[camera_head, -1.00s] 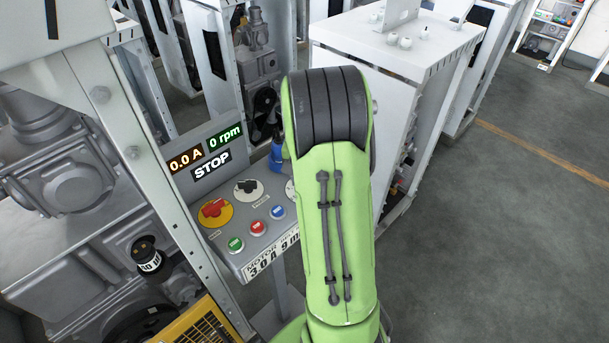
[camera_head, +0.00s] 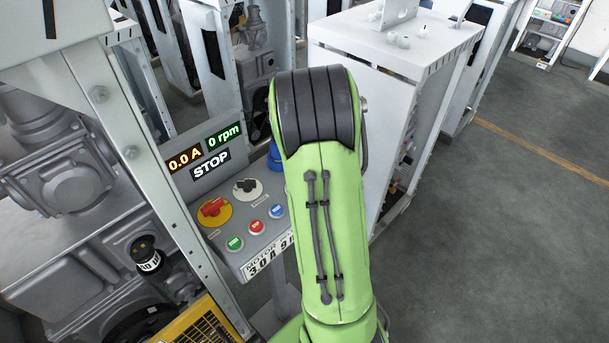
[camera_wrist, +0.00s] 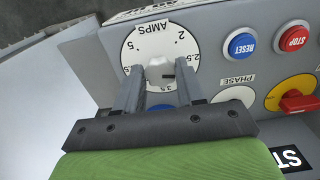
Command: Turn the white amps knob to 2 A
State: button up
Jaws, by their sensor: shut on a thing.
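The amps knob (camera_wrist: 159,73) is a small white knob at the middle of a round white dial (camera_wrist: 138,58), lettered AMPS and upside down in the wrist view. The figures 2, 2.5, 3.5 and 5 can be read around it. A short dark mark on the knob points to the right in that view, roughly toward the 2.5 side; its exact setting is hard to tell. My gripper (camera_wrist: 159,80) has its two fingers on either side of the knob and is shut on it. In the head view my green arm hides the gripper and the amps dial.
The panel carries a red switch on yellow (camera_head: 213,210), a phase dial (camera_head: 247,189), and green (camera_head: 234,243), red (camera_head: 257,227) and blue (camera_head: 277,211) buttons. The display (camera_head: 204,158) reads 0.0 A, 0 rpm, STOP. A white frame post (camera_head: 165,195) stands close at the left.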

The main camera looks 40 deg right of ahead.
jog(key=n, duration=0.5)
jog(key=shift+w+d+n+b, duration=0.1)
jog(key=shift+n+b, duration=0.2)
jog(key=n+b, duration=0.1)
jog(key=n, duration=0.4)
jog(key=shift+r+n, duration=0.1)
jog(key=shift+n, duration=0.2)
jog(key=o, duration=1)
notch_tip(320, 180, up, 16)
jog(key=p, duration=0.4)
jog(key=shift+f, duration=0.2)
